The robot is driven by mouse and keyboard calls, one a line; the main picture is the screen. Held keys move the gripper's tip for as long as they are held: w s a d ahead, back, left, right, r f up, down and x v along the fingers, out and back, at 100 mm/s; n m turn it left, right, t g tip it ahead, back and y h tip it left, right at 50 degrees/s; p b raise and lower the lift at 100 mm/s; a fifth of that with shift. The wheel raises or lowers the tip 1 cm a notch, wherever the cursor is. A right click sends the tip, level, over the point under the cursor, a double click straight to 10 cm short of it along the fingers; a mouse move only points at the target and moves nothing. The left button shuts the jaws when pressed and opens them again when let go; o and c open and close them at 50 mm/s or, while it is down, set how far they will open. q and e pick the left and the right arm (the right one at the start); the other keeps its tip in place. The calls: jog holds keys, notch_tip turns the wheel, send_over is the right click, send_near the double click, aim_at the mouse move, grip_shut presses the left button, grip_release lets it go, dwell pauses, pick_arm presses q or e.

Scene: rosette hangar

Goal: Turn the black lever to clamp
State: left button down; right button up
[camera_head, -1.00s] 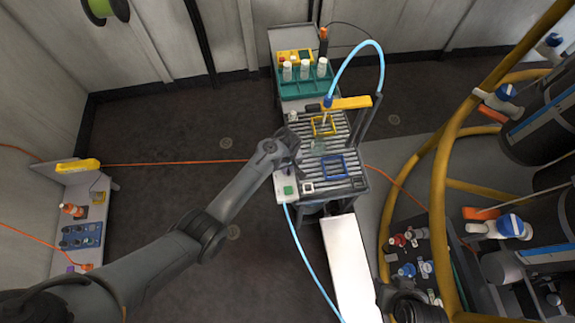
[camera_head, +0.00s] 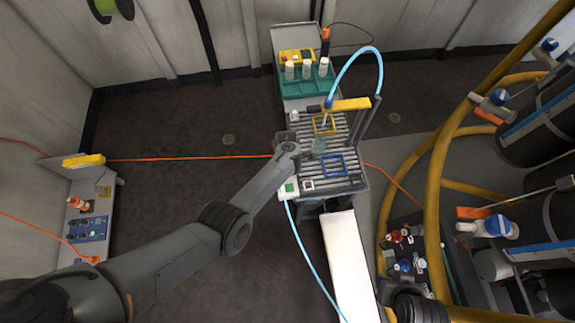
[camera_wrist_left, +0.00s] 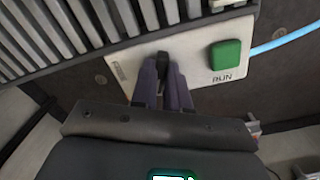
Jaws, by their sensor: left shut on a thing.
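The black lever (camera_wrist_left: 162,60) stands on a pale control panel (camera_wrist_left: 202,70) at the edge of a slatted table. My left gripper (camera_wrist_left: 163,78) is shut on the lever, with a dark finger on each side of it. In the head view my left arm reaches the near left corner of the table, and the panel (camera_head: 288,189) shows there. My left fingers and the lever are hard to make out in that view. My right gripper is not in view.
A green button (camera_wrist_left: 226,55) marked RUN sits beside the lever. The slatted table (camera_head: 340,183) carries a yellow frame (camera_head: 323,124) and a blue frame (camera_head: 333,165). A light blue hose (camera_head: 312,262) runs from the panel. A teal rack (camera_head: 306,86) with white bottles stands behind.

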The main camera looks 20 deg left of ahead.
pick_arm(q)
jog(key=n+b, duration=0.1)
jog(key=n, duration=0.4)
jog(key=shift+s+d, duration=0.1)
jog(key=shift+s, duration=0.05)
jog(key=shift+n, duration=0.3)
dwell(0.3)
jog(key=c, duration=1.4)
grip_release()
notch_tip(320, 180, up, 11)
jog(key=p, duration=0.5)
jog(key=shift+f, duration=0.15)
